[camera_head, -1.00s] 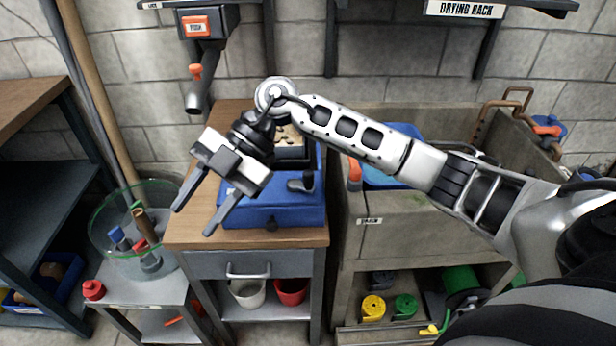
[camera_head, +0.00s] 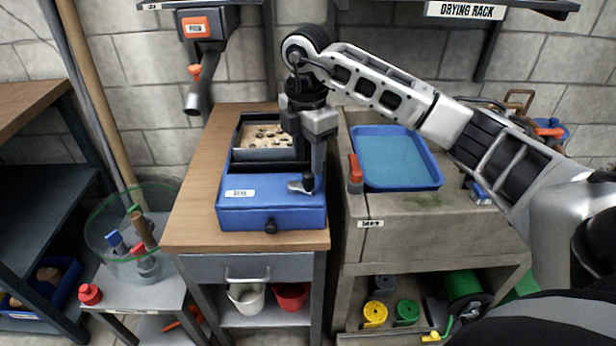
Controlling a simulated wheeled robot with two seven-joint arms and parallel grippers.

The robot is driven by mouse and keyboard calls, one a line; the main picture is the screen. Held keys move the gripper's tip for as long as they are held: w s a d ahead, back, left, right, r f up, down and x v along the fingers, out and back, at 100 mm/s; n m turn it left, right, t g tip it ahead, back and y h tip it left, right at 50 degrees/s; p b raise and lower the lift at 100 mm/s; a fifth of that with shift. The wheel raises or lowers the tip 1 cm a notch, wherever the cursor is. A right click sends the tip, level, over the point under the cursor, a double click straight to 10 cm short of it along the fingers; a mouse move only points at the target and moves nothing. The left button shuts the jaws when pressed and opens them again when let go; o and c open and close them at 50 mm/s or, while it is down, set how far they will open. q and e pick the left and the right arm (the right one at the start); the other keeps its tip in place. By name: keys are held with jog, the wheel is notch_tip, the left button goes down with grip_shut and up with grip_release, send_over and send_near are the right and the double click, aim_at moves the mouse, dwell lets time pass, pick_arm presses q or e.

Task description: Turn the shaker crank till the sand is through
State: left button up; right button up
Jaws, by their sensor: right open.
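The blue shaker box (camera_head: 245,215) stands on the wooden top of a cabinet. Its dark-framed tray (camera_head: 262,155) holds pale sand with dark bits on it. The shaker crank (camera_head: 300,186), a grey arm with a dark upright knob, is at the box's front right. My right gripper (camera_head: 314,182) points down at the crank knob, seen nearly edge-on, with its jaws open. One finger is right beside the knob; I cannot tell whether it touches. The gripper and wrist hide the right part of the tray. My left gripper is out of view.
A stone sink (camera_head: 400,225) with a blue tray (camera_head: 397,160) and a red-handled tool (camera_head: 355,173) stands close on the right. A wall-mounted device (camera_head: 203,50) hangs behind left. A glass bin (camera_head: 130,235) of tools is at left. Bare wood (camera_head: 200,200) lies left of the box.

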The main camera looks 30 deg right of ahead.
aim_at(308, 173)
notch_tip(308, 173, down, 6)
jog(key=shift+f, duration=0.1)
grip_shut()
